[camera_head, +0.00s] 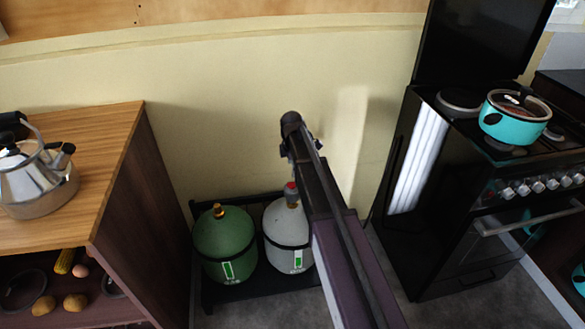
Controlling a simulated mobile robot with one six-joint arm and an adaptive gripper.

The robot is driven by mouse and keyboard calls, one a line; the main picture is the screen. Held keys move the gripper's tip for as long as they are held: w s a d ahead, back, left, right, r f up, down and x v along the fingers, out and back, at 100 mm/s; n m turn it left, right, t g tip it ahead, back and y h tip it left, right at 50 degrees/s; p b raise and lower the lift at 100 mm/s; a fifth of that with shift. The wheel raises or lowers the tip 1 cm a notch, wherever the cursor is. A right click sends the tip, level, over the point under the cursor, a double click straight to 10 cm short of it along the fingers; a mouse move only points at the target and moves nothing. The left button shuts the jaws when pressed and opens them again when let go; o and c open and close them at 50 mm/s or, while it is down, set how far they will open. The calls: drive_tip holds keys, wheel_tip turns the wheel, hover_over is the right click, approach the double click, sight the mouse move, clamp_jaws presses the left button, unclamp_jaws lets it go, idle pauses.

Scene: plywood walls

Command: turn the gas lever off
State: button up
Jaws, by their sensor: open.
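My arm reaches in from the lower right. My gripper (289,153) is at its far end, small and dark, open and above the white bottle's fitting in the picture. It appears apart from the fitting.
A wooden cabinet (110,145) with a kettle (37,178) stands at the left. A black stove (450,215) with a turquoise pot (515,119) stands at the right. A dark rack (207,292) surrounds the bottles. The wall is close behind them.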

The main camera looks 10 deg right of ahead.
drive_tip(key=shift+r+p, duration=3.2)
drive_tip(key=shift+r, duration=0.35)
drive_tip(key=s+f+m+b, duration=1.8)
drive_tip(key=s+f+b, duration=0.4)
drive_tip(key=s, duration=0.4)
drive_tip(key=shift+f+b, duration=0.3)
drive_tip(key=shift+s+d, duration=0.1)
wheel_tip(320, 180, up, 38)
drive_tip(key=p, duration=3.8)
